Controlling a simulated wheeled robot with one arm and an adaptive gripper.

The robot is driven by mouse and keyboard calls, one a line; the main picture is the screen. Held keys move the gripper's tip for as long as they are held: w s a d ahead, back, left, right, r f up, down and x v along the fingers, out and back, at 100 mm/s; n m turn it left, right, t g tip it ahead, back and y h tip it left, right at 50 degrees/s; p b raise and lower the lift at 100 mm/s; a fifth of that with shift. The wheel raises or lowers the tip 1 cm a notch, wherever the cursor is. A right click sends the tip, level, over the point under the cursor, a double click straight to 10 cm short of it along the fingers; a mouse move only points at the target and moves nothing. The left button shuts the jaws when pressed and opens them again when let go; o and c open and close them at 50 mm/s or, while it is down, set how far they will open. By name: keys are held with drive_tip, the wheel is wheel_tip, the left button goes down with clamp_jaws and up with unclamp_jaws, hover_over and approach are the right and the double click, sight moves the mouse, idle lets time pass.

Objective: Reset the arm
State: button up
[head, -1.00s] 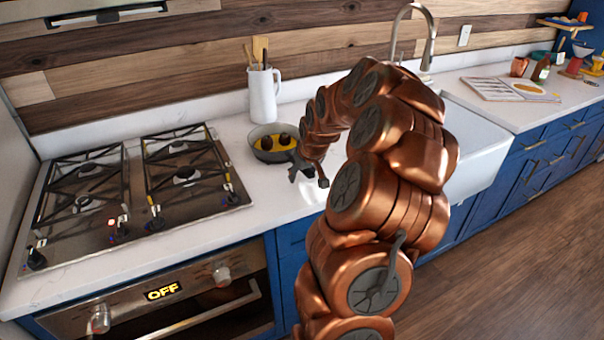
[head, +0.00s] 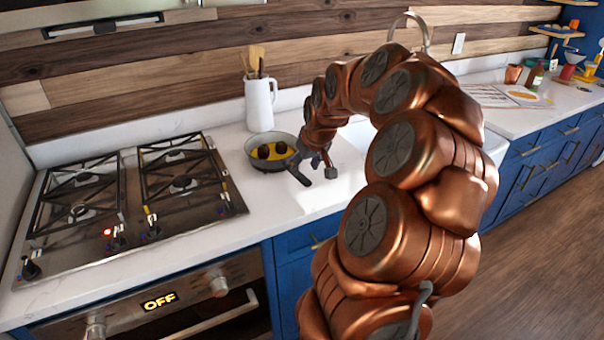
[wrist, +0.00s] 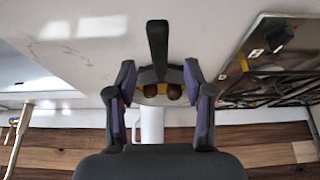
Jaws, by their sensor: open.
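My gripper (head: 317,168) is at the end of my copper-coloured arm, above the counter just right of a grey pan (head: 251,158). In the wrist view my gripper (wrist: 159,76) is open, its two dark fingers with purple inner sides spread apart and nothing held between them. The pan (wrist: 158,100) shows beyond the fingertips there, its dark handle (wrist: 157,42) in line with the gap. The pan holds something yellow and two dark round pieces. In the head view my gripper overlaps the handle area, so I cannot tell if they touch.
A hob (head: 133,240) with black grates is left of the pan, above an oven whose display (head: 160,301) reads OFF. A white jug (head: 259,104) with utensils stands behind the pan. A sink with a tap (head: 424,30) is behind my arm.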

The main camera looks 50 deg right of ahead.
drive_tip(key=shift+v, duration=1.45)
drive_tip(key=s+a+n+g+y, duration=0.1)
drive_tip(key=s+a+n, duration=0.1)
drive_tip(key=a, duration=0.9)
drive_tip(key=s+a+n+g+y, duration=0.1)
drive_tip(key=s+a+g, duration=0.15)
drive_tip(key=a, duration=0.95)
drive_tip(key=s+a+f+g, duration=0.1)
drive_tip(key=s+a+f, duration=0.1)
drive_tip(key=s+a, duration=0.4)
drive_tip(key=s+a+f+g, duration=0.1)
drive_tip(key=s+a, duration=0.5)
drive_tip(key=s, duration=0.8)
drive_tip(key=shift+a+f+n+g, duration=0.2)
drive_tip(key=shift+f+n+g, duration=0.2)
drive_tip(key=shift+g, duration=0.15)
